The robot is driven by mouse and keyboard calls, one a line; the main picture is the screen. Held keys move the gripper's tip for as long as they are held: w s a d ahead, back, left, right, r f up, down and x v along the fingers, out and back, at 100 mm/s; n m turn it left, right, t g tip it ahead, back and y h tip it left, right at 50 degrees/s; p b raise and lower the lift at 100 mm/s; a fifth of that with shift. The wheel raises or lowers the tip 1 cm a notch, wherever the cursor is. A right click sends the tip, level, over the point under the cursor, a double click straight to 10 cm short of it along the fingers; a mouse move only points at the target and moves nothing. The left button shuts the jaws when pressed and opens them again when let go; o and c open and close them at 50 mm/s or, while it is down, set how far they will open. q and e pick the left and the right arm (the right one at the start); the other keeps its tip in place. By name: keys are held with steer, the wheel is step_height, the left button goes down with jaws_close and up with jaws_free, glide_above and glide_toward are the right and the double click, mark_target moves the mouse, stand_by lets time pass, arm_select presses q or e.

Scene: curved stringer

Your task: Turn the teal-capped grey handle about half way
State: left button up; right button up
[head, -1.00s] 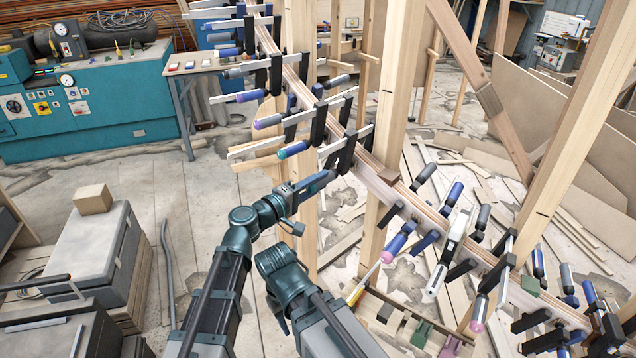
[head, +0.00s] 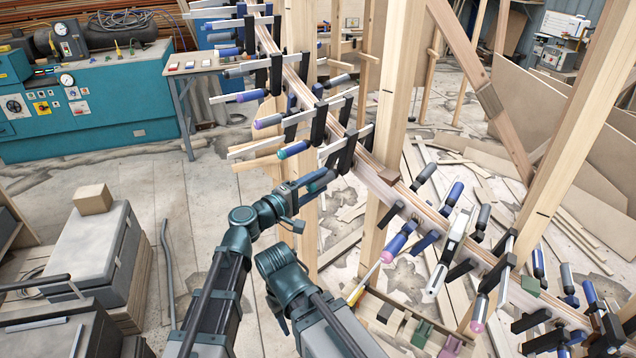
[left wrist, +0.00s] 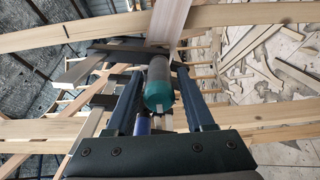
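The grey handle with the teal cap (left wrist: 158,92) shows end-on in the left wrist view, between the two dark fingers of my left gripper (left wrist: 160,98). A narrow gap shows on each side of it, so the fingers look open and around it, not pressed on it. In the head view my left gripper (head: 318,181) is at the curved wooden stringer (head: 372,170), below a row of clamps. There the handle is mostly hidden by the fingers.
Another handle with a teal tip (head: 293,149) sits just above my left gripper. Several clamps line the stringer up and down, including a pink-tipped blue one (head: 397,243). Upright wooden posts (head: 392,110) stand close by.

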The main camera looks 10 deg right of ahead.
arm_select(q)
steer(key=shift+o, duration=0.6)
steer(key=shift+v, duration=3.75)
steer(key=shift+s, duration=0.1)
steer(key=shift+s+a, duration=0.15)
steer(key=shift+a, duration=0.15)
steer(key=shift+v, duration=3)
